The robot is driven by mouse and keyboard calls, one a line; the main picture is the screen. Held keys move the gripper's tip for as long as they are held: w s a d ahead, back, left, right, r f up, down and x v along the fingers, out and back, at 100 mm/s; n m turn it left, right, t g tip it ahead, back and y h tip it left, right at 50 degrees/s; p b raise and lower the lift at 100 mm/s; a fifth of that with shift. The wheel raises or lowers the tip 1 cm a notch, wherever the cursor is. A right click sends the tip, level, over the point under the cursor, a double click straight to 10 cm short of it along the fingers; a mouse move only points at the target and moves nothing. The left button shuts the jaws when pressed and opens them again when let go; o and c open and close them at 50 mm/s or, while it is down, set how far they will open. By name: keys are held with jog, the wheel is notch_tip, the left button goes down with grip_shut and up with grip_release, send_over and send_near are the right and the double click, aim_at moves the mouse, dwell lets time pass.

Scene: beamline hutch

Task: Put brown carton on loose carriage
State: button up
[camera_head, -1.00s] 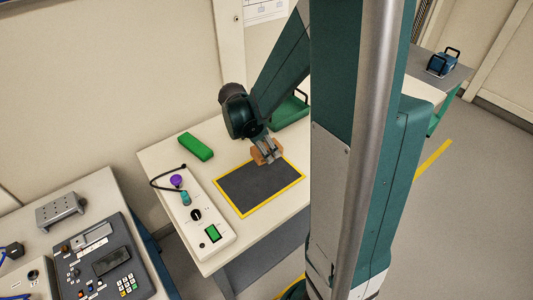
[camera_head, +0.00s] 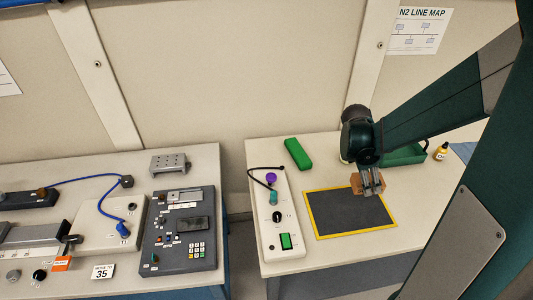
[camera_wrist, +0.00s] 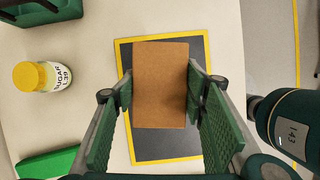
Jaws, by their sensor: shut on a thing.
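The brown carton (camera_head: 357,184) is held between the fingers of my gripper (camera_head: 371,184) over the far edge of the dark, yellow-bordered mat (camera_head: 345,214). In the wrist view the carton (camera_wrist: 160,65) fills the space between both green finger pads of my gripper (camera_wrist: 159,95), with the mat (camera_wrist: 168,148) below it. I cannot tell how far the carton is above the mat. A grey metal block with holes in its top (camera_head: 169,163), which looks like the loose carriage, sits at the back of the left bench. Its top is bare.
A keypad console (camera_head: 180,230) stands in front of the block, and a blue cable (camera_head: 90,180) lies to the left. A gap separates the two benches.

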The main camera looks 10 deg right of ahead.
jog(key=w+a+r+n+t+p, duration=0.1)
jog(key=w+a+r+n, duration=0.15)
jog(key=w+a, duration=1.25)
jog(key=w+a+r+n+t+p, duration=0.1)
jog(key=w+a+r+n+p, duration=0.15)
jog(key=w+a, duration=1.25)
jog(key=n+t+y+p, duration=0.1)
jog(key=n+t+p, duration=0.1)
jog(key=n, duration=0.3)
send_over(169, 161)
jog(key=shift+w+r, duration=0.1)
jog(key=shift+w, duration=0.05)
jog(key=shift+f, duration=3.15)
jog(key=shift+f+b, duration=0.1)
jog(key=shift+b, duration=0.2)
